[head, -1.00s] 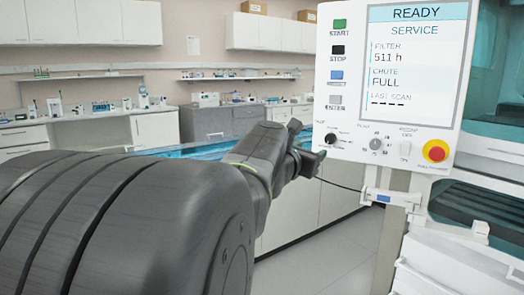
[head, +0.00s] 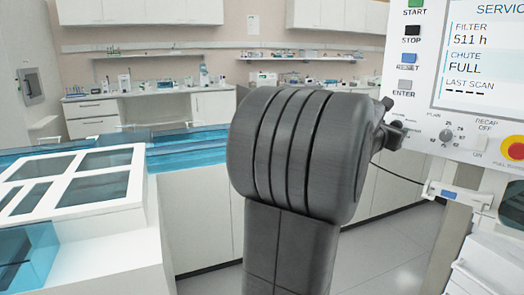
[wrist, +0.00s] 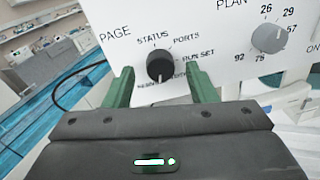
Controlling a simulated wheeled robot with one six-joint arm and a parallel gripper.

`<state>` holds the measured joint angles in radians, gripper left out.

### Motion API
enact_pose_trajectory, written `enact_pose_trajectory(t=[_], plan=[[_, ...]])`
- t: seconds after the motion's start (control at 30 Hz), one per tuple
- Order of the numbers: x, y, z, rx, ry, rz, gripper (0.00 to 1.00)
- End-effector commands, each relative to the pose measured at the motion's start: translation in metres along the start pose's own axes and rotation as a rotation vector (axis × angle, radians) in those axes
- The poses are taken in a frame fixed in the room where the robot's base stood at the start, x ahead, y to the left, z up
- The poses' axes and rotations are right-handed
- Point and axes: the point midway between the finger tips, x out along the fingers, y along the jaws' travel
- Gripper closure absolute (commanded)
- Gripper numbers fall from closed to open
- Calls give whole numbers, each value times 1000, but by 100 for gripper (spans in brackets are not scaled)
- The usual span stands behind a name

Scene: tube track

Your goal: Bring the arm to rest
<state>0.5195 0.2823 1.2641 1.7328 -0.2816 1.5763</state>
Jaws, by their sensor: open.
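My gripper (wrist: 162,82) is open in the wrist view, with its two green fingers apart. The black page knob (wrist: 160,65) of the white control panel (wrist: 215,60) shows between the fingers; I cannot tell how near they are to it. In the head view my dark arm link stands in the middle and hides most of my gripper. The control panel also shows at the right of the head view (head: 430,105), partly cut off.
A blue tube track (head: 185,150) runs behind my arm. A white unit with blue windows (head: 100,215) stands at the left. A sample of clear floor (head: 395,250) shows between my arm and the panel's post. Benches with instruments line the back wall.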

Motion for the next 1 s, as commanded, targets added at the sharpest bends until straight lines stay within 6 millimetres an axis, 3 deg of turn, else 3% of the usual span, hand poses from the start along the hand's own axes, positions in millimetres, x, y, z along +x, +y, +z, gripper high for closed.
enact_pose_trajectory(t=[0.2, 0.57, 0.77, 1.0], plan=[[11, 0, 0, 0, 0, 0, 49], [10, 0, 0, -1, 0, 0, 49], [-5, 0, 0, 0, -1, 1, 49], [-45, 0, 0, 0, -1, 2, 49]])
